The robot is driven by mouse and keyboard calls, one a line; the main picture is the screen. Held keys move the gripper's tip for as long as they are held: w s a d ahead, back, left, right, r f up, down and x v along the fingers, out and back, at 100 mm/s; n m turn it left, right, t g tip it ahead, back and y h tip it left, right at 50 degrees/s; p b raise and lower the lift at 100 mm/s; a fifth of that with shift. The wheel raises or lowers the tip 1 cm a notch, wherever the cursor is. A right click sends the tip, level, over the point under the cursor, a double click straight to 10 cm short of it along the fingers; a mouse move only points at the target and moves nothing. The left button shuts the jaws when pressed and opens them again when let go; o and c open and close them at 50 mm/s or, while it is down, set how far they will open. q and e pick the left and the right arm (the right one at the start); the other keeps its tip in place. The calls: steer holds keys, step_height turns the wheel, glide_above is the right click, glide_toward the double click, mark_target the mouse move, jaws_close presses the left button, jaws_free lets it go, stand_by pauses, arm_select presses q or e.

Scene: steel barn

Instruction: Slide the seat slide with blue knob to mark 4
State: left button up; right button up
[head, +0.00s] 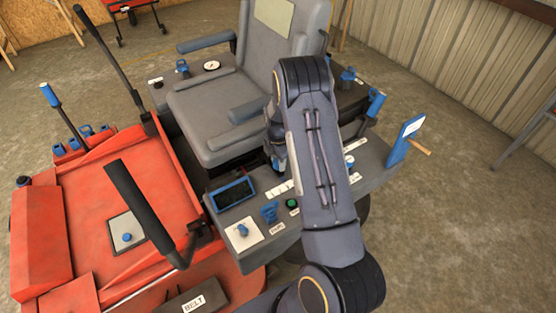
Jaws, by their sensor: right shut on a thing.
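My right arm comes up from the bottom, bends over the right console and points down. My right gripper (278,165) is low beside the seat's right side, at the inner edge of the console. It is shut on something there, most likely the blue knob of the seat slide. The knob, the slide's track and its marks are hidden or too small to make out behind my forearm. White label strips (282,188) show on the console just below the gripper. My left gripper is not in view.
The grey seat (205,110) with armrests is left of the gripper. The console (262,212) carries a dark display (232,194), a green button (292,204) and blue-handled controls. Black levers (145,205) rise from the red mower body (75,230). Concrete floor is free at right.

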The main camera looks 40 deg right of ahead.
jaws_close()
steer(key=d+b, duration=0.1)
steer(key=d, duration=0.2)
steer(key=shift+s+d+f+b, duration=0.1)
steer(key=shift+s+b, duration=0.05)
steer(key=shift+b, duration=0.25)
steer(key=shift+d, duration=0.2)
steer(key=o, duration=0.8)
jaws_free()
steer(key=shift+r, duration=0.2)
steer(key=o, duration=0.3)
